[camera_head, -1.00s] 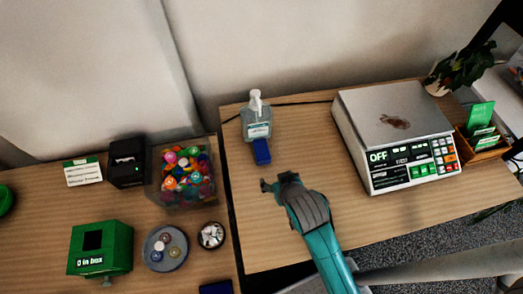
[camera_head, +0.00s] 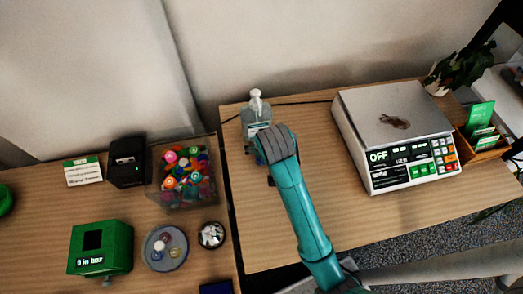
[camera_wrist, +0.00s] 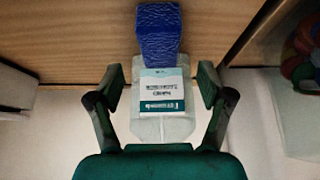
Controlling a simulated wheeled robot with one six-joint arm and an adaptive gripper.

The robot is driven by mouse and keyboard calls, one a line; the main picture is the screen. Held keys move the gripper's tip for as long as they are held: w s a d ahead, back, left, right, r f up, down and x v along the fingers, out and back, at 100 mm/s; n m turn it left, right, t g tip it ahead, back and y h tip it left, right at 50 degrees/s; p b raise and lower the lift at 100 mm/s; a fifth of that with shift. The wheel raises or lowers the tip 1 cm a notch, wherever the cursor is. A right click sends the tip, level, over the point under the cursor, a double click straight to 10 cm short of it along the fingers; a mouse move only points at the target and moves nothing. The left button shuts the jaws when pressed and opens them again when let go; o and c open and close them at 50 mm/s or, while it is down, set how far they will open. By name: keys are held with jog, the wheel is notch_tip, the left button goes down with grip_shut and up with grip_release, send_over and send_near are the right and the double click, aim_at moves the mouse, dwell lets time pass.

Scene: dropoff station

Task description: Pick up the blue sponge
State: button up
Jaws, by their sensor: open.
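The blue sponge (camera_wrist: 160,35) shows at the top middle of the wrist view, on the wooden table, beyond the fingertips. In the head view my arm covers most or all of it. My gripper (camera_wrist: 160,88) is open, its two fingers apart to the left and right in the wrist view, with nothing held between them. The clear sanitizer bottle (camera_wrist: 160,105) with a white label shows between the fingers, close to the sponge. In the head view the bottle (camera_head: 256,112) stands just behind my wrist.
The scale (camera_head: 395,135) stands to the right. A clear bin of colourful items (camera_head: 184,180), a black box (camera_head: 127,162) and a green box (camera_head: 100,248) are on the left table. A gap separates the tables. The wood in front of the scale is clear.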

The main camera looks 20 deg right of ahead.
jog(key=shift+x, duration=2.95)
jog(key=shift+s, duration=0.2)
jog(key=shift+c, duration=0.2)
jog(key=c, duration=0.9)
